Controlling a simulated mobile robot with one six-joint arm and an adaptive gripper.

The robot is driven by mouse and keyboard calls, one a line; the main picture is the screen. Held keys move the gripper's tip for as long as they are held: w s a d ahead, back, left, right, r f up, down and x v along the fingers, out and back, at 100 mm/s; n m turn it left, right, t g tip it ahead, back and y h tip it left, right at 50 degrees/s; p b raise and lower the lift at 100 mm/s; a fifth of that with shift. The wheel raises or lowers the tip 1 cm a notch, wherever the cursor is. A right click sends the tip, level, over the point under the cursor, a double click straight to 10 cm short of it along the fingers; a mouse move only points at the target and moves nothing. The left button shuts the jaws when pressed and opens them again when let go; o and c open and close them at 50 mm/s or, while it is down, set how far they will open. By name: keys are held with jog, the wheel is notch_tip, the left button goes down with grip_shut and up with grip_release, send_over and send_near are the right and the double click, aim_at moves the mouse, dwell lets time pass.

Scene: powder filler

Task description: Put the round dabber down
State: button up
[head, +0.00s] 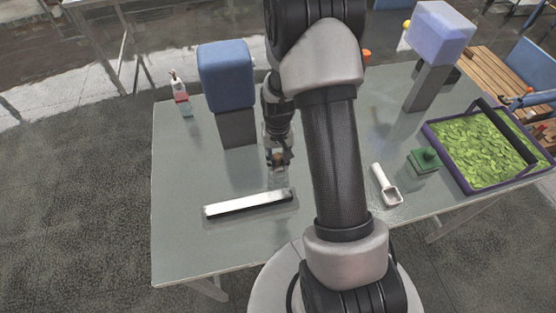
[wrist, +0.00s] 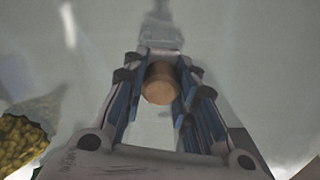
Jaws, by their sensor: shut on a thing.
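The round dabber shows as a tan, wooden-looking round end (wrist: 160,84) between the fingers in the wrist view. My gripper (wrist: 160,88) is shut on it. In the head view my gripper (head: 279,160) points down over the grey table (head: 180,235), just behind a long white bar with a dark edge (head: 248,203). The dabber is only a small brownish patch there. Its lower part is hidden, and I cannot tell whether it touches the table.
A blue block on a grey stand (head: 237,128) is left of my gripper, with a small bottle (head: 181,95) beyond. To the right are a white scoop (head: 386,187), a green block (head: 424,161) and a purple-rimmed crate of green pieces (head: 462,186). The table's front left is clear.

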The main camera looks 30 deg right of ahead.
jog(key=shift+f, duration=0.25)
jog(key=shift+f, duration=0.1)
jog(key=shift+f, duration=0.15)
jog(key=o, duration=0.9)
jog(key=shift+o, duration=0.2)
jog(key=shift+r, duration=0.2)
